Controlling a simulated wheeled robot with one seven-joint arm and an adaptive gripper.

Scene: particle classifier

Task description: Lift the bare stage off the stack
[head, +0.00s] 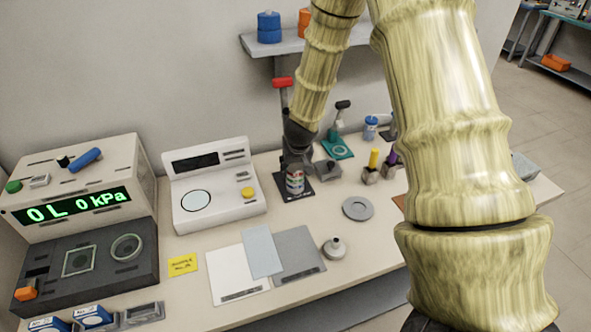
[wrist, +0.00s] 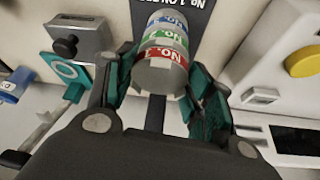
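The stack (head: 295,183) stands upright on a dark plate (head: 308,190) on the bench. In the wrist view the stack (wrist: 165,45) shows blue, green and red "No." bands, with a plain grey stage (wrist: 160,76) at the end nearest the camera. My gripper (head: 297,162) is right above and around the top of the stack in the head view. In the wrist view my gripper (wrist: 163,80) has teal-padded fingers spread on both sides of the grey stage. A gap shows on the left; whether the right finger touches is unclear.
A white instrument (head: 215,195) with a yellow knob stands left of the stack. Small tools, including a teal-based stand (head: 337,147), stand behind and right. A grey disc (head: 358,208) and a small round-necked item (head: 334,248) lie nearer. A wall shelf (head: 300,42) is above.

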